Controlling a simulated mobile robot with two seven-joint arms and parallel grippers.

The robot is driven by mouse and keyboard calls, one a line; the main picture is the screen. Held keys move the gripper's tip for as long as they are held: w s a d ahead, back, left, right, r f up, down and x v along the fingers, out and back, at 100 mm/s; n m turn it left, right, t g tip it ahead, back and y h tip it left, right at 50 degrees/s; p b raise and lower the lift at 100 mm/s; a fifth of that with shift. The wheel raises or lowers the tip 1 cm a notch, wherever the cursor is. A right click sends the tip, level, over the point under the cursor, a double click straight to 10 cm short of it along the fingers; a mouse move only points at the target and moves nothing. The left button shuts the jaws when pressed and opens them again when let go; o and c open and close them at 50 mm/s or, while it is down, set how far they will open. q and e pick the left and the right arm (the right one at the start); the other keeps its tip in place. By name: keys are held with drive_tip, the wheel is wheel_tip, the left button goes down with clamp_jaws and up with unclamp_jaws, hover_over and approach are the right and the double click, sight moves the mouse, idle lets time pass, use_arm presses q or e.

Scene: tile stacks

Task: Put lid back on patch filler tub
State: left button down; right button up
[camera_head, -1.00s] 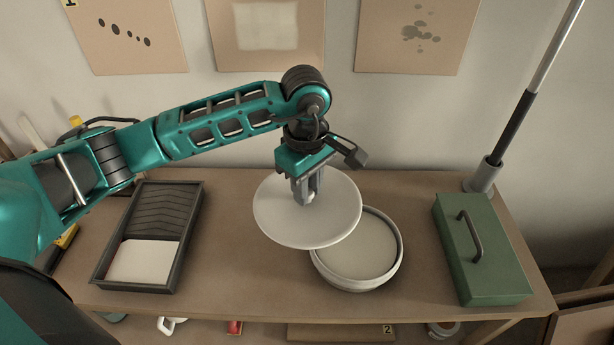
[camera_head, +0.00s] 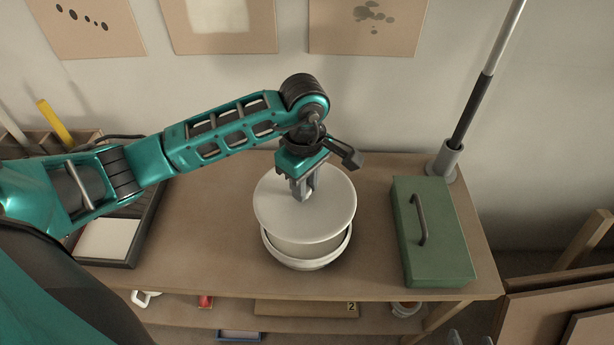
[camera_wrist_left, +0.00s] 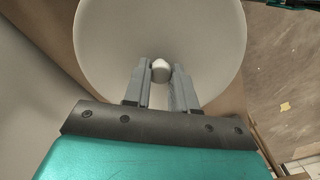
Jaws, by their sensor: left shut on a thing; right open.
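The round white lid (camera_head: 275,212) hangs level above the patch filler tub (camera_head: 307,265), covering most of its opening in the head view. A strip of the pale filler and the tub's front rim show below the lid, so the two look apart. My left gripper (camera_head: 303,196) is shut on the lid's knob, pointing down. The left wrist view shows the white knob (camera_wrist_left: 161,70) between the two fingers, with the lid (camera_wrist_left: 110,40) beyond; the tub is hidden there. Two grey tips at the bottom edge look like my open, empty right gripper (camera_head: 470,339).
A green toolbox (camera_head: 440,250) with a handle stands right of the tub on the workbench (camera_head: 200,245). A dark paint tray (camera_head: 110,262) lies left, partly behind my left arm. A pole in a grey holder (camera_head: 444,160) rises at the back right. Bench around the tub is clear.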

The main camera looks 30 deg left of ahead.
sight(306, 205)
use_arm(q)
drive_tip(key=shift+d+f, duration=0.1)
drive_tip(key=shift+d, duration=0.05)
drive_tip(key=shift+f, duration=0.15)
drive_tip(key=shift+f+b, duration=0.3)
drive_tip(key=shift+f, duration=0.5)
wheel_tip(306, 205, down, 3)
drive_tip(key=shift+r+b, duration=0.15)
drive_tip(key=shift+b, duration=0.75)
drive_tip(key=shift+f+b, duration=0.8)
drive_tip(key=shift+f, duration=0.1)
drive_tip(key=shift+f+b, duration=0.15)
drive_tip(key=shift+b, duration=0.55)
idle(0.6)
drive_tip(key=c, duration=0.8)
unclamp_jaws()
